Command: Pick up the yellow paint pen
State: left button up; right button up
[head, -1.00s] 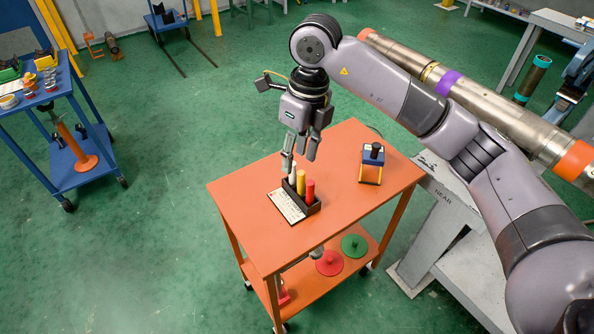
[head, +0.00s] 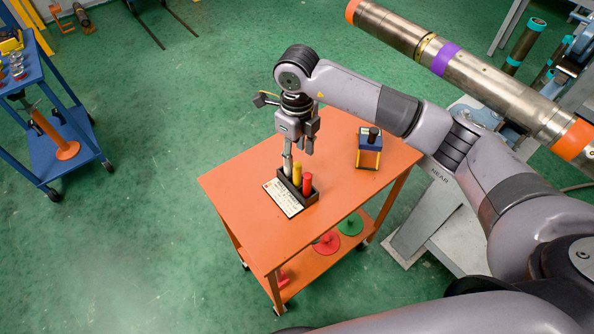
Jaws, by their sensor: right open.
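The yellow paint pen (head: 297,174) stands upright in a small black holder (head: 311,199) on the orange cart (head: 240,187). A red pen (head: 307,184) stands beside it in the holder, and a white pen (head: 288,168) is at the other end, partly hidden by a finger. My right gripper (head: 298,150) is open, pointing down over the holder, with its fingers near the tops of the white and yellow pens. I cannot tell whether a finger touches a pen. My left gripper is not in view.
A printed card (head: 283,198) lies in front of the holder. A blue-and-yellow block with a black knob (head: 369,148) stands at the cart's back right. A large steel pipe (head: 480,85) crosses the upper right. A blue cart (head: 50,160) stands at left.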

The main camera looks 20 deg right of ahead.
aim_at(297, 164)
jog(key=shift+s+f, duration=0.15)
jog(key=shift+f, duration=0.3)
notch_tip(297, 164, down, 4)
jog(key=shift+a+f+p, duration=0.1)
jog(key=shift+f+p, duration=0.1)
jog(key=shift+p, duration=0.85)
jog(key=shift+f, duration=0.35)
jog(key=shift+c, duration=0.2)
grip_shut()
